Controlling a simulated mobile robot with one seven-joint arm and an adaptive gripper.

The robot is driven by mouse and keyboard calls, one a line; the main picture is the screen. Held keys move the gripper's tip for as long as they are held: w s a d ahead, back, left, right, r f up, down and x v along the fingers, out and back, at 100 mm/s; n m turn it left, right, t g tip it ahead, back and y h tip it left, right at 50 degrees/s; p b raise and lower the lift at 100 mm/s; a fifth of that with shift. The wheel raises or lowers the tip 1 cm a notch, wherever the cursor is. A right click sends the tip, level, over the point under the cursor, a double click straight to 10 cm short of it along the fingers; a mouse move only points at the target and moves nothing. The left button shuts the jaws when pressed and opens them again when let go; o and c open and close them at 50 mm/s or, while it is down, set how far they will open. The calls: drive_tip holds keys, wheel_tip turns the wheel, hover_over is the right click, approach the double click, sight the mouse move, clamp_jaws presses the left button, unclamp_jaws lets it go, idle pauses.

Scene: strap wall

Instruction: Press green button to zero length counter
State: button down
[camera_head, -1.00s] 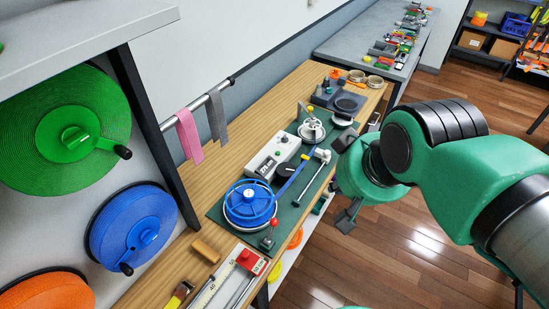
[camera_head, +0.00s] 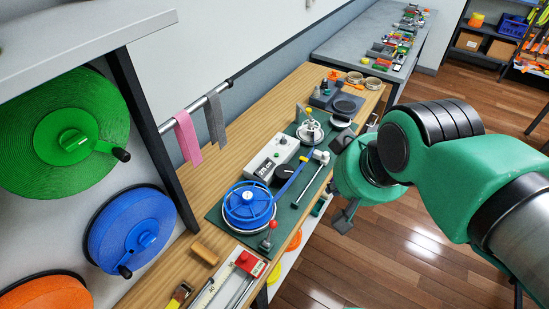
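The length counter (camera_head: 270,160) is a pale box on the green mat, with a display at its front reading about "27" cm. A small green button (camera_head: 283,141) sits on its top toward the far end. A blue strap runs from the blue reel (camera_head: 248,204) past a black wheel (camera_head: 284,173) beside the counter. My gripper (camera_head: 343,218) hangs to the right of the bench, beyond its front edge and apart from the counter. Its fingers are dark and small here, and whether they are open or shut is unclear.
A metal lever tool (camera_head: 310,178) lies right of the counter, and a red-knobbed lever (camera_head: 270,234) stands in front. A metal spool device (camera_head: 310,131) stands behind. Green (camera_head: 60,130) and blue (camera_head: 132,232) wall reels are at left. A wooden block (camera_head: 205,252) lies on the bench.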

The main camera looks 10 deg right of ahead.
drive_tip(key=w+a+f+m+y, duration=0.1)
drive_tip(key=w+a+m+y, duration=0.1)
drive_tip(key=w+a, duration=0.35)
drive_tip(key=w+a+m+y, duration=0.2)
drive_tip(key=w+m, duration=0.1)
drive_tip(key=w, duration=0.6)
drive_tip(key=m+t+p, duration=0.1)
drive_tip(key=m+t, duration=0.2)
drive_tip(key=m, duration=1.4)
hover_over(277, 155)
wheel_tip(277, 155, down, 25)
drive_tip(key=shift+s+r, duration=0.1)
drive_tip(key=shift+r, duration=0.05)
drive_tip(key=shift+f+b, duration=1.7)
drive_tip(key=shift+f, duration=1.45)
drive_tip(key=shift+f+b, duration=1.2)
drive_tip(key=shift+b, duration=0.15)
